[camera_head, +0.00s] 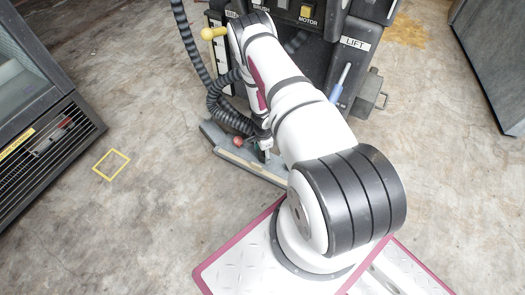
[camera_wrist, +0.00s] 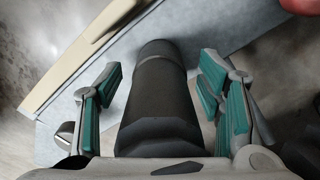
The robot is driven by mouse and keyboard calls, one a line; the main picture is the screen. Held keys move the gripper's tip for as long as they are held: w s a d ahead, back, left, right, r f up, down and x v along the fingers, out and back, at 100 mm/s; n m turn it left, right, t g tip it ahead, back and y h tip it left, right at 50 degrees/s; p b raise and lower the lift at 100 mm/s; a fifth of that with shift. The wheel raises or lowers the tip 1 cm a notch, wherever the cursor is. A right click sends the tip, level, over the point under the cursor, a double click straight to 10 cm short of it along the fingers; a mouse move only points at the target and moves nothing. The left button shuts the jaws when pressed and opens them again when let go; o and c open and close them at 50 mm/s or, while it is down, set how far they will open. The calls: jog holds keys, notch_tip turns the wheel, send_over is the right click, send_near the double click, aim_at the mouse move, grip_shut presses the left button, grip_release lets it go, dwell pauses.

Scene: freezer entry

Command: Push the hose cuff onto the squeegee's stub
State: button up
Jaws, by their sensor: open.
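The squeegee (camera_head: 238,156) is a long grey bar with a beige strip, low at the front of the machine. The wrist view shows its grey top (camera_wrist: 195,22) and beige strip (camera_wrist: 82,48). A dark cylinder, apparently the hose cuff (camera_wrist: 160,95), lies between the teal-padded fingers of my gripper (camera_wrist: 165,98), with gaps on both sides. Its far end is over the squeegee. I see no stub there and cannot tell whether the cuff is around it. In the head view my gripper (camera_head: 264,148) is small and partly hidden at the squeegee. The black ribbed hose (camera_head: 218,100) curves down toward it.
The dark machine (camera_head: 325,60) stands behind my arm, with a yellow knob (camera_head: 212,33) and a blue handle (camera_head: 340,82). A red knob (camera_head: 238,141) is on the squeegee, close to my gripper. A freezer cabinet (camera_head: 45,105) stands left. The concrete floor between is clear.

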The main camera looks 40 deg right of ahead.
jog(key=shift+r, duration=0.1)
notch_tip(320, 180, up, 5)
jog(key=shift+r, duration=0.2)
jog(key=shift+p, duration=0.3)
notch_tip(320, 180, up, 6)
jog(key=p, duration=0.5)
jog(key=w+a+r+n, duration=0.3)
jog(key=a+r, duration=0.1)
jog(key=r, duration=0.4)
jog(key=w+a+r+n+p, duration=0.1)
jog(key=w+a+r+n, duration=0.2)
jog(key=r, duration=0.5)
jog(key=shift+w+a+r, duration=0.15)
jog(key=shift+w+a, duration=0.6)
jog(key=shift+w, duration=0.05)
